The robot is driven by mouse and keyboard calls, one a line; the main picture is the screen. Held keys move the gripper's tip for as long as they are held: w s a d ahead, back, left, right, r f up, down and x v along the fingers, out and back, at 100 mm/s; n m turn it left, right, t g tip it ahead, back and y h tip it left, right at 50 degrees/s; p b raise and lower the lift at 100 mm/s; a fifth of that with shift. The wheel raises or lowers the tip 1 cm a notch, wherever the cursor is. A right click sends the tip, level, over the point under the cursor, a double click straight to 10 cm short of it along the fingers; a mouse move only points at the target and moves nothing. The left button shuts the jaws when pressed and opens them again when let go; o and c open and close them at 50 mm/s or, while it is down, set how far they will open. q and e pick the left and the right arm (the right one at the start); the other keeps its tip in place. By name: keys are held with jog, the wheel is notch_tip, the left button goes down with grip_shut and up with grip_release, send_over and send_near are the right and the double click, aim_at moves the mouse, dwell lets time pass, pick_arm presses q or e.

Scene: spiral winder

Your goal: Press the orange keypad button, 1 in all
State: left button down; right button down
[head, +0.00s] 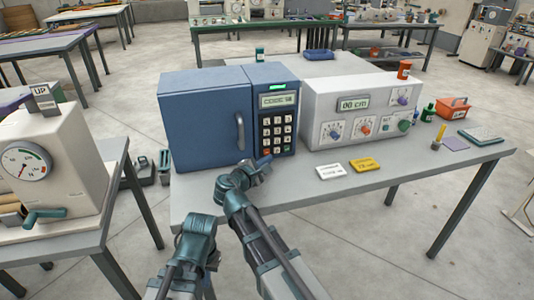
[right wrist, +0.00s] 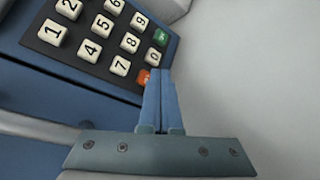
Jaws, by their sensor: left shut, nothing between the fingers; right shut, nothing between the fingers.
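The blue cabinet (head: 205,115) stands on the grey table and has a dark keypad panel (head: 278,120) with a lit display at its right. The orange button (right wrist: 143,76) is at the keypad's bottom row, beside the white 0 key. My right gripper (right wrist: 160,72) is shut and empty, its fingertips close beside the orange button; I cannot tell whether they touch it. My left gripper (head: 212,260) is low in front of the table, shut, far from the keypad.
A white control box (head: 360,112) with knobs stands right of the cabinet. White and yellow cards (head: 365,165) lie in front of it. A gauge machine (head: 45,165) stands on a separate left table.

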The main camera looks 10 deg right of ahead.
jog(key=shift+w, duration=0.15)
jog(key=shift+w, duration=0.3)
jog(key=shift+w, duration=0.4)
dwell(0.7)
jog(key=shift+s, duration=0.15)
dwell(0.3)
jog(key=shift+s, duration=0.7)
jog(key=shift+s, duration=2.5)
